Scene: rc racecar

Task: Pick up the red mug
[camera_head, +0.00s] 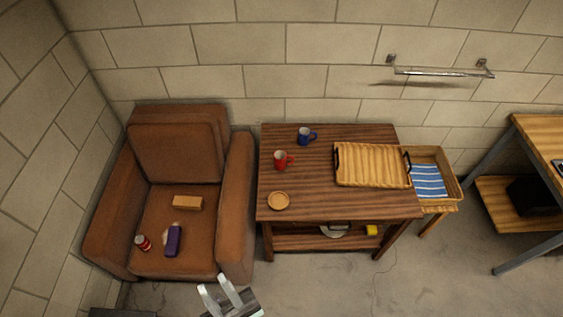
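The red mug (281,161) stands upright on the left part of the dark wooden table (310,209), its handle pointing right. My gripper (217,287) is at the bottom of the view, in front of the armchair and well apart from the mug. Its two pale fingers are spread with a gap between them, and nothing shows between them.
A blue mug (305,137) stands behind the red mug, and a round wooden coaster (278,201) lies in front of it. A wooden tray (371,165) covers the table's right side. The brown armchair (234,217) stands close to the table's left side.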

